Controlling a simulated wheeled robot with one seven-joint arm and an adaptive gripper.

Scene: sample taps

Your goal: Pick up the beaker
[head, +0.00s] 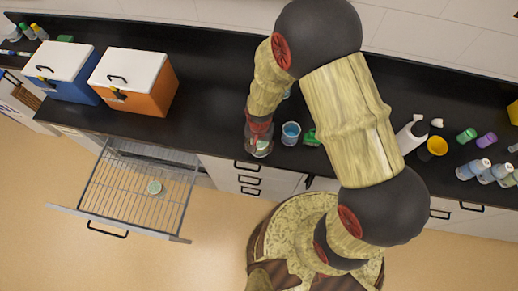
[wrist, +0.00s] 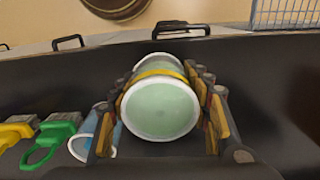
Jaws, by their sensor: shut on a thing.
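My gripper (wrist: 158,135) is shut on a round pale green container (wrist: 160,106) with a white rim and a yellow band. One finger is on each side of it. In the head view, my gripper (head: 260,149) is over the front edge area of the black counter, with the container's pale end (head: 262,148) showing. I cannot tell whether its base touches the counter. A blue, open-topped vessel (head: 290,131) stands just right of it; it also shows left of my gripper in the wrist view (wrist: 82,146). I cannot tell for certain which of the two is the beaker.
A green piece (head: 311,137) is right of the blue vessel; a yellow piece (wrist: 14,131) also shows. A white bottle (head: 409,136) and a yellow cup (head: 437,146) stand farther right. Orange (head: 148,98) and blue (head: 68,86) boxes stand left. A wire drawer (head: 120,196) is open.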

